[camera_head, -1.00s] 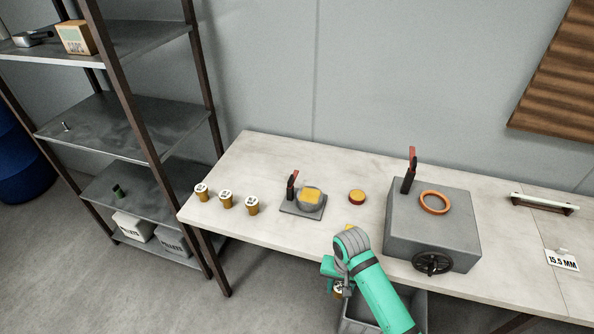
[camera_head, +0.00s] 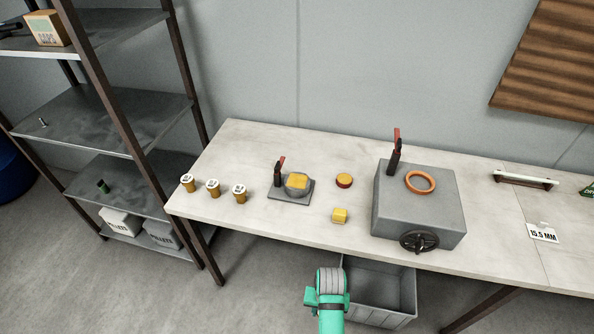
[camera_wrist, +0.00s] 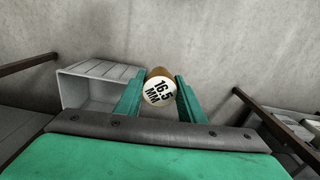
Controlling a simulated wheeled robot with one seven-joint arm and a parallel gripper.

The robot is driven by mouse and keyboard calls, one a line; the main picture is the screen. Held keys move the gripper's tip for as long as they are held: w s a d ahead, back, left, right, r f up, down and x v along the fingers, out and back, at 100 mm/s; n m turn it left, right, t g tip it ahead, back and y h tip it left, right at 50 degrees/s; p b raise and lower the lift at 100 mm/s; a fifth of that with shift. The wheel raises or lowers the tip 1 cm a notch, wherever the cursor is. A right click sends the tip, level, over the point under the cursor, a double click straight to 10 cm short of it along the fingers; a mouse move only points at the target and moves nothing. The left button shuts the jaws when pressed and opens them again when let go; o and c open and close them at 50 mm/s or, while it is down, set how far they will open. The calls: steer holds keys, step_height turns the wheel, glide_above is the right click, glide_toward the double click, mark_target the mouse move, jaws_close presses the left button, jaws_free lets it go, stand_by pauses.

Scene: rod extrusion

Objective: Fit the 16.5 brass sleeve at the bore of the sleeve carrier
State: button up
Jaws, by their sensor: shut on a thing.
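The brass sleeve (camera_wrist: 160,91) shows its white end face, marked 16.5 MM, in the wrist view. My gripper (camera_wrist: 157,80) is shut on it, with a green finger on either side. In the head view my green wrist (camera_head: 329,290) is low, in front of the table edge, and hides the fingers and sleeve. A large grey block (camera_head: 418,209) bears an orange ring, a red-tipped lever and a handwheel. I cannot tell which is the sleeve carrier, and no open bore shows clearly.
Three white-topped brass sleeves (camera_head: 213,188) stand at the table's left. A grey bin (camera_head: 401,309) sits below the front edge. A 15.5 MM card (camera_head: 543,233) lies right. Shelving (camera_head: 110,110) stands left.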

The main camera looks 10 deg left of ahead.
steer(key=shift+a, duration=0.35)
steer(key=shift+s+a, duration=0.1)
steer(key=shift+a, duration=0.2)
steer(key=shift+a, duration=0.15)
steer(key=shift+a, duration=0.15)
steer(key=shift+w+a+r, duration=0.45)
steer(key=shift+a, duration=0.1)
steer(key=shift+w+a+r, duration=0.1)
steer(key=shift+w, duration=0.05)
